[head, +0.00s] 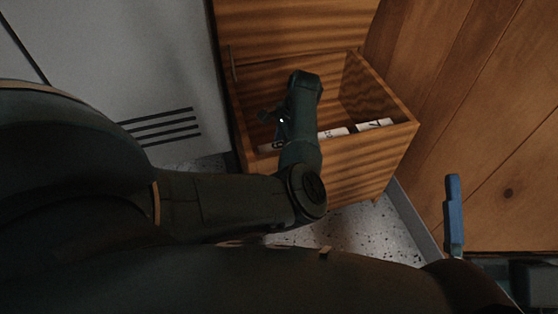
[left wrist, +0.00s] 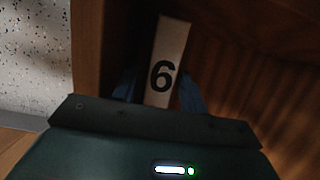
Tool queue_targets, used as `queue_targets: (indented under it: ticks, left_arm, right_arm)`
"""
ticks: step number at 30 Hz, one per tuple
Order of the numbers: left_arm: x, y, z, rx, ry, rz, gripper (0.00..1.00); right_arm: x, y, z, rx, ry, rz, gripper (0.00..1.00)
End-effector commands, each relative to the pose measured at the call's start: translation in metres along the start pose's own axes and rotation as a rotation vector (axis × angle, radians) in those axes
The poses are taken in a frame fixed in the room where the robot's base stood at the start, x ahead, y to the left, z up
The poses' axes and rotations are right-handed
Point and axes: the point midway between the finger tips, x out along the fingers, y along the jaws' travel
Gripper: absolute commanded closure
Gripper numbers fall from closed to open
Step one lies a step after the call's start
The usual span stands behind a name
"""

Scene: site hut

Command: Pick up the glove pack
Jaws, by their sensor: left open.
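An upright pale pack marked with a black 6 (left wrist: 172,45) stands between the two blue fingers of my left gripper (left wrist: 158,92) in the left wrist view. The gripper is open, with a finger on either side; I cannot tell whether either touches the pack. No print names it as the glove pack. In the head view my left arm reaches down into an open wooden drawer (head: 370,158), and my wrist hides much of the left gripper. A blue finger of my right gripper (head: 454,215) shows at the right, outside the drawer; its opening cannot be judged.
Pale packs (head: 374,125) lie along the drawer's front inside, partly hidden by my arm. The drawer walls stand close around my left gripper. A wood-panelled surface (head: 480,120) is at the right, a pale vented panel (head: 130,70) at the left. Speckled floor (head: 365,230) shows below.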

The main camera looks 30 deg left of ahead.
Motion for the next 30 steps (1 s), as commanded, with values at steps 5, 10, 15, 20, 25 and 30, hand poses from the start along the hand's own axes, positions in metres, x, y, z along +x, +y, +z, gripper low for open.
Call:
queue_targets:
  ticks: [5,10,15,20,25,30]
  left_arm:
    - [-0.0003,-0.0001,0.0000,0.000,0.000,0.000,0.57]
    - [-0.0002,-0.0001,0.0001,0.000,0.000,0.000,0.71]
    - [-0.0001,-0.0001,0.0001,0.000,0.000,0.000,0.85]
    - [-0.0001,-0.0001,0.0002,0.000,0.000,0.000,0.98]
    - [-0.0003,-0.0003,0.0002,0.000,0.000,-0.001,1.00]
    - [-0.0008,-0.0003,0.0005,0.000,-0.001,-0.001,1.00]
  right_arm:
    - [-0.0003,-0.0001,0.0004,0.001,-0.002,0.000,0.00]
    - [-0.0005,-0.0002,0.0007,0.001,-0.004,0.000,0.00]
    - [-0.0005,-0.0002,0.0007,0.002,-0.004,0.000,0.00]
    - [-0.0005,-0.0002,0.0007,0.001,-0.004,0.001,0.00]
    - [-0.0005,-0.0001,0.0006,0.001,-0.003,0.001,0.00]
    - [-0.0001,0.0001,-0.0002,0.001,-0.003,0.001,0.00]
